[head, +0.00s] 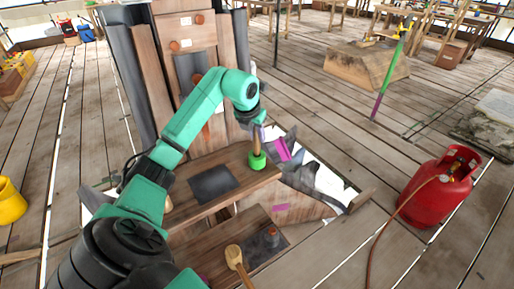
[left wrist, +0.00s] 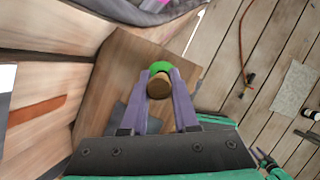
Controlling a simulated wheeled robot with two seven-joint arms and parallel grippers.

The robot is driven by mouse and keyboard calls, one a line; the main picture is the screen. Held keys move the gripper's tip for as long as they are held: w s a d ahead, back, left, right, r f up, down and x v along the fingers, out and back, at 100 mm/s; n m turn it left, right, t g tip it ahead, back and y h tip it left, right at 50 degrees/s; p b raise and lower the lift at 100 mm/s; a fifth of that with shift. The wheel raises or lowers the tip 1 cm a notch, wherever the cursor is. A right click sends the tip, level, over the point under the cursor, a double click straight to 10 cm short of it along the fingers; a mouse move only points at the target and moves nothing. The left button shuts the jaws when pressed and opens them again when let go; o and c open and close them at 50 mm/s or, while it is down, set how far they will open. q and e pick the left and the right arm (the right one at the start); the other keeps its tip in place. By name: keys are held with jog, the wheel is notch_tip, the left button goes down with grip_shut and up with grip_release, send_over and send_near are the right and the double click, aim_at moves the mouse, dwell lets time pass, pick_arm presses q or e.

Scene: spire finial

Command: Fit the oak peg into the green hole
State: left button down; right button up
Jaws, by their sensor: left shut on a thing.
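The oak peg (head: 256,143) stands about upright in my left gripper (head: 257,124), which is shut on it near its top. The peg's lower end meets the green ring of the hole (head: 257,161) at the right end of a wooden shelf (head: 225,166). I cannot tell how deep the peg sits in it. In the left wrist view, the purple fingers of my left gripper (left wrist: 159,88) flank the round brown end of the peg (left wrist: 158,87). The green ring (left wrist: 160,68) shows just beyond it, partly hidden by peg and fingers.
A dark square plate (head: 212,183) lies on the shelf left of the ring. A wooden mallet (head: 234,257) is on the lower step. A magenta piece (head: 282,150) is just right of the ring. A red gas cylinder (head: 440,190) with a hose stands farther right on the plank floor.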

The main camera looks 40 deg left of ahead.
aim_at(255, 142)
pick_arm(q)
notch_tip(255, 142, down, 5)
jog(key=shift+f, duration=0.1)
jog(key=c, duration=1.1)
grip_release()
jog(key=o, duration=0.4)
jog(key=shift+r, duration=0.2)
jog(key=v, duration=1.1)
jog(key=shift+s+d+r+b, duration=0.15)
jog(key=shift+s+r+b, duration=0.15)
jog(key=shift+r+b, duration=0.05)
